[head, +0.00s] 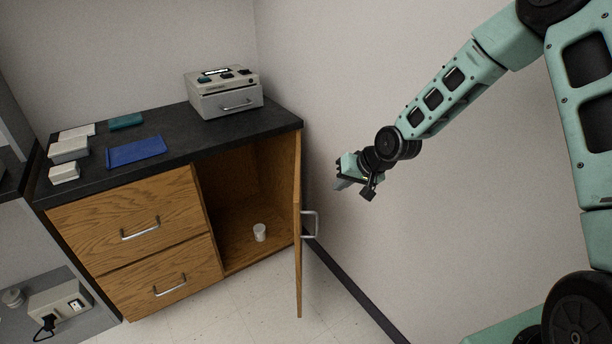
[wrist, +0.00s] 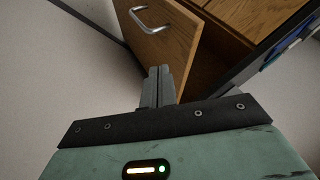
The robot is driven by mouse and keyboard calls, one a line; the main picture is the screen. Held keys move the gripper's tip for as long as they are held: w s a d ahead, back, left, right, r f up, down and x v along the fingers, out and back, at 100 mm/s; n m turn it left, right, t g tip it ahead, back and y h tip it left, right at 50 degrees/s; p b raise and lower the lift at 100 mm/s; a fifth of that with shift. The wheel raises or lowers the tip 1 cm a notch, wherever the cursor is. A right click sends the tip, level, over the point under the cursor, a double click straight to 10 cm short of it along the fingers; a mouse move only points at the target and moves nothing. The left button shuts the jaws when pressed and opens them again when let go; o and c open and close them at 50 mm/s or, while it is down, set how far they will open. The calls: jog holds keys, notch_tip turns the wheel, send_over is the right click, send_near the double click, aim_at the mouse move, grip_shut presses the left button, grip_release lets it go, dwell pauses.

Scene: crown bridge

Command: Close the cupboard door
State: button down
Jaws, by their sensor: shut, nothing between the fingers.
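The wooden cupboard door (head: 298,225) stands wide open in the head view, seen nearly edge-on, with its silver handle (head: 311,224) on the right side. The open cupboard (head: 238,190) shows a small white cup (head: 260,232) inside. My gripper (head: 343,179) is to the right of the door, near the wall, with its fingers shut and empty. In the wrist view the shut fingertips (wrist: 160,72) point toward the door (wrist: 165,45), and the handle (wrist: 150,20) is beyond them. I cannot tell whether the fingertips touch the door.
A black counter (head: 190,150) sits above two wooden drawers (head: 135,225). The wall (head: 350,90) is close on the right. Bare floor (head: 240,310) lies in front.

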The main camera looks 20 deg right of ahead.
jog(key=w+a+f, duration=0.6)
jog(key=a+f, duration=0.1)
jog(key=f, duration=0.1)
dwell(0.4)
jog(key=shift+a, duration=0.15)
